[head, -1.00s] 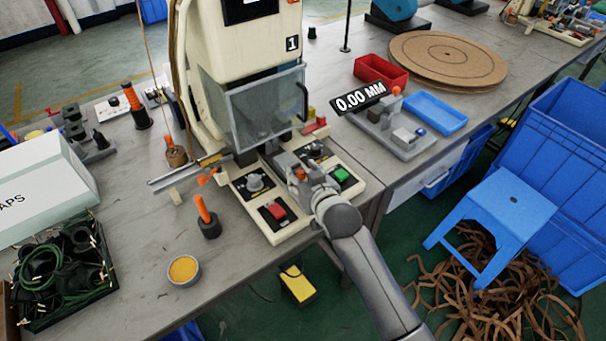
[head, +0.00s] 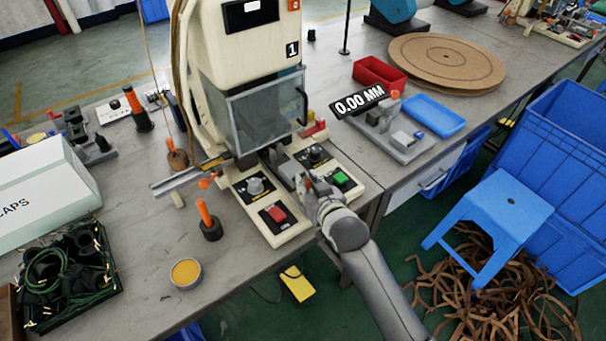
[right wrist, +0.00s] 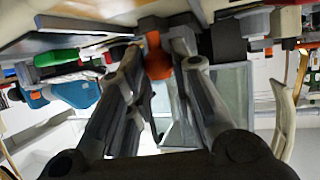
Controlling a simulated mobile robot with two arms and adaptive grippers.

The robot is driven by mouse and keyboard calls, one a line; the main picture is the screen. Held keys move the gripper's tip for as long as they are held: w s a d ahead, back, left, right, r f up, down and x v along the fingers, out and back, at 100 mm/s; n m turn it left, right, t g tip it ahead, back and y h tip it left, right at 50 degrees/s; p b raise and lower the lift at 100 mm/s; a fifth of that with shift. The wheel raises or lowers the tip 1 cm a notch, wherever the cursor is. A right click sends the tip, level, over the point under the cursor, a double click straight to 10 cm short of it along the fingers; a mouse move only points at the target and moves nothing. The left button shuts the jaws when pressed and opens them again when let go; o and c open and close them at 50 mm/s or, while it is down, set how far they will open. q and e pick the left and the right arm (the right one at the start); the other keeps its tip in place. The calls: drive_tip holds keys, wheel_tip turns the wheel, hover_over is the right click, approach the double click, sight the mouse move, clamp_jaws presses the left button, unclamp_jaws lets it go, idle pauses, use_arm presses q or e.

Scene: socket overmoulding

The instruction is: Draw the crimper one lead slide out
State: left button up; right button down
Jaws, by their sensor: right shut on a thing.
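Crimper one (head: 226,50) is the cream press marked 1, with a clear guard (head: 266,118) over its front. Its grey lead slide (head: 286,172) lies low between the two cream control panels and sticks out toward the front. My right gripper (head: 308,184) is at the slide's front end, low between the panels. In the right wrist view its fingers are shut on the orange handle (right wrist: 157,56) of the slide. The fingers hide most of the handle in the head view. My left gripper is not in view.
The left panel has a red button (head: 276,214), the right panel a green button (head: 340,179), close beside my gripper. A grey gauge stand (head: 402,146) reading 0.00 MM is to the right. An orange-handled tool (head: 207,220) stands left. A blue stool (head: 500,208) is on the floor.

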drive_tip(key=s+d+p, duration=0.1)
drive_tip(key=s, duration=0.1)
drive_tip(key=s+d+p, duration=0.3)
drive_tip(key=s, duration=0.1)
drive_tip(key=shift+s+d, duration=0.2)
drive_tip(key=shift+d, duration=0.15)
drive_tip(key=shift+f, duration=0.1)
drive_tip(key=c, duration=1.6)
unclamp_jaws()
drive_tip(key=o, duration=0.3)
drive_tip(key=shift+s+d, duration=0.15)
drive_tip(key=shift+o, duration=0.2)
